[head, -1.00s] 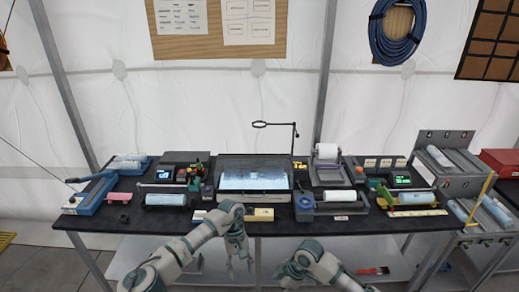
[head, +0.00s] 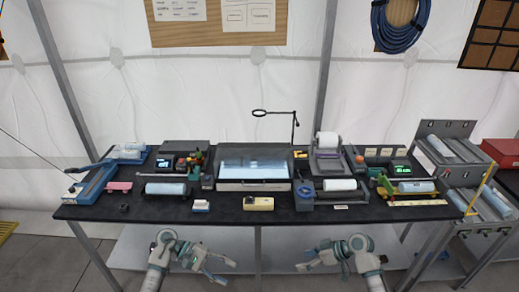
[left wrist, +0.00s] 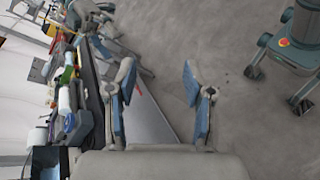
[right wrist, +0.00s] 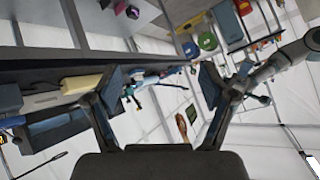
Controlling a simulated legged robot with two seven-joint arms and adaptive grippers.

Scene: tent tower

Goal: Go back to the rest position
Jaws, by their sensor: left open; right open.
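My left gripper (head: 222,268) is in front of the dark worktable (head: 285,213), below its top edge, in the head view. It is open and empty. In the left wrist view its two fingers (left wrist: 158,108) stand apart with grey floor between them. My right gripper (head: 302,262) is also in front of the table and below its edge, pointing left toward the left gripper. It is open and empty. In the right wrist view its fingers (right wrist: 160,90) are apart, with nothing held between them. A gap separates the two grippers.
A lower shelf (head: 285,245) lies behind my arms. A grey rack (head: 450,165) stands at the right.

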